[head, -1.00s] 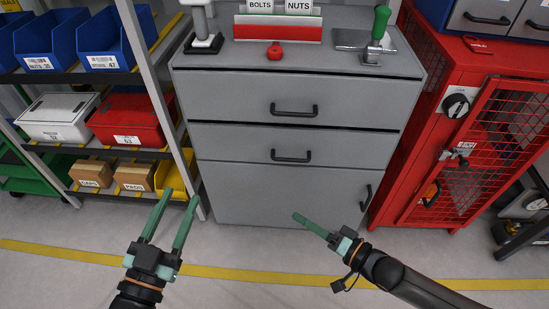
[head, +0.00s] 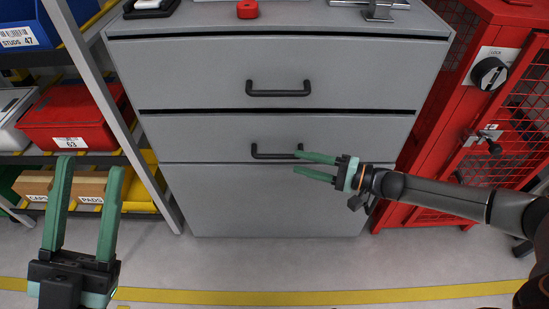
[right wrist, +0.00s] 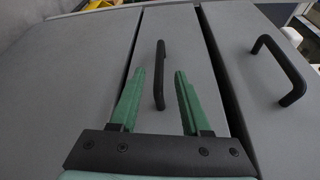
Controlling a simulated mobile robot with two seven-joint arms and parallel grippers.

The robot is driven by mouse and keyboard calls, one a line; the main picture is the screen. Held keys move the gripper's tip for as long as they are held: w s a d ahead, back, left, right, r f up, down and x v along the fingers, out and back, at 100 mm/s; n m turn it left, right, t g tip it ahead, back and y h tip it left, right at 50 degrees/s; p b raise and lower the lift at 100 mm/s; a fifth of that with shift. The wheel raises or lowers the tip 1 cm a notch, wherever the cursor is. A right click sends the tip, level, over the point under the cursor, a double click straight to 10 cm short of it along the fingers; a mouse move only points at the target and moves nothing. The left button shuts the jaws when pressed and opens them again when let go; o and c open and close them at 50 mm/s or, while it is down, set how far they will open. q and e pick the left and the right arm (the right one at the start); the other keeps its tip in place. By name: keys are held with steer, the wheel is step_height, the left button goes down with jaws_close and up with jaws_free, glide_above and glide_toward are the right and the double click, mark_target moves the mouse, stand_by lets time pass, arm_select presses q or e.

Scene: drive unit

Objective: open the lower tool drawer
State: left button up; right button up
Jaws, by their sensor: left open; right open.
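The grey cabinet has an upper drawer (head: 340,75) and a lower tool drawer (head: 200,136), both shut flush. The lower drawer's black bar handle (head: 268,154) shows in the head view, its right end close to my right gripper (head: 297,164). In the right wrist view the lower drawer's handle (right wrist: 159,75) stands ahead, between the lines of the green fingers of my right gripper (right wrist: 164,80). The right gripper is open and empty; whether it touches the handle I cannot tell. My left gripper (head: 88,163) is open and empty, in front of the shelf at left.
The upper drawer's handle (head: 278,92) is above. A grey door panel (head: 260,200) lies below the lower drawer. A red mesh cabinet (head: 440,150) stands at right and a bin shelf with a grey post (head: 100,95) at left. Floor in front is clear.

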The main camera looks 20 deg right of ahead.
mark_target(281, 156)
steer(key=b+x, duration=0.2)
steer(key=x, duration=0.4)
steer(key=shift+w+a+f, duration=0.15)
steer(key=shift+a+f, duration=0.05)
steer(key=shift+w+a, duration=0.45)
steer(key=shift+a, duration=0.1)
steer(key=shift+c, duration=0.2)
jaws_close()
stand_by(0.5)
